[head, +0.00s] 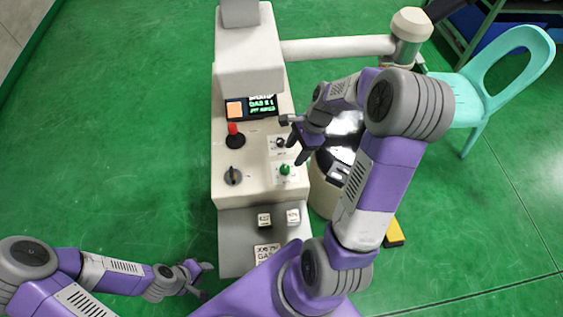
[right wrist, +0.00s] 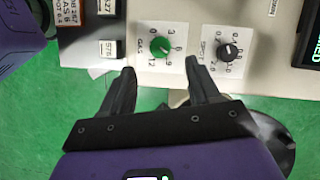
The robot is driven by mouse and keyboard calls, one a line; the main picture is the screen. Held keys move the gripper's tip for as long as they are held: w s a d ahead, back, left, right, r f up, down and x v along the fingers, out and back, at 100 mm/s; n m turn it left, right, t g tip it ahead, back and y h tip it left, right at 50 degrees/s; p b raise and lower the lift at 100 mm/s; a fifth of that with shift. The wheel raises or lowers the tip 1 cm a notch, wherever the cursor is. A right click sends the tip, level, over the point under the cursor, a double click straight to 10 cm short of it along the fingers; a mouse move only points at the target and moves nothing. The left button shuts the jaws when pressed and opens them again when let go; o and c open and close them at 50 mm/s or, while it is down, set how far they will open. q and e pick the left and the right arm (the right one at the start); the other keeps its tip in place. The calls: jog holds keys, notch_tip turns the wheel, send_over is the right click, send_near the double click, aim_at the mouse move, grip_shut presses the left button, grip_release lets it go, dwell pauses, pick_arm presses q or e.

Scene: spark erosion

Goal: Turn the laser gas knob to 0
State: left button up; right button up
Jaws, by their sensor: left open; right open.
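The green gas knob (head: 285,169) sits on the front right of the machine's cream panel. In the right wrist view the green knob (right wrist: 159,47) is on a white dial plate marked GAS with a number scale; I cannot read its pointer surely. My right gripper (head: 294,138) is open and empty over the panel's right edge. Its fingertips (right wrist: 160,68) straddle the line to the green knob but are short of it, not around it. My left gripper (head: 204,280) is open and empty, low at the left of the machine's front.
A black knob (right wrist: 228,52) with its own dial is beside the green one. The panel also has a red-topped lever (head: 234,136), a black rotary switch (head: 233,176) and a lit screen (head: 263,106). A turquoise chair (head: 478,95) stands at right. Green floor at left is free.

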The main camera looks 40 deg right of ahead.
aim_at(285, 168)
jog(key=b+x, duration=0.2)
jog(key=x, duration=0.6)
jog(key=shift+d+f, duration=0.1)
jog(key=shift+c, duration=0.3)
jog(key=c, duration=1)
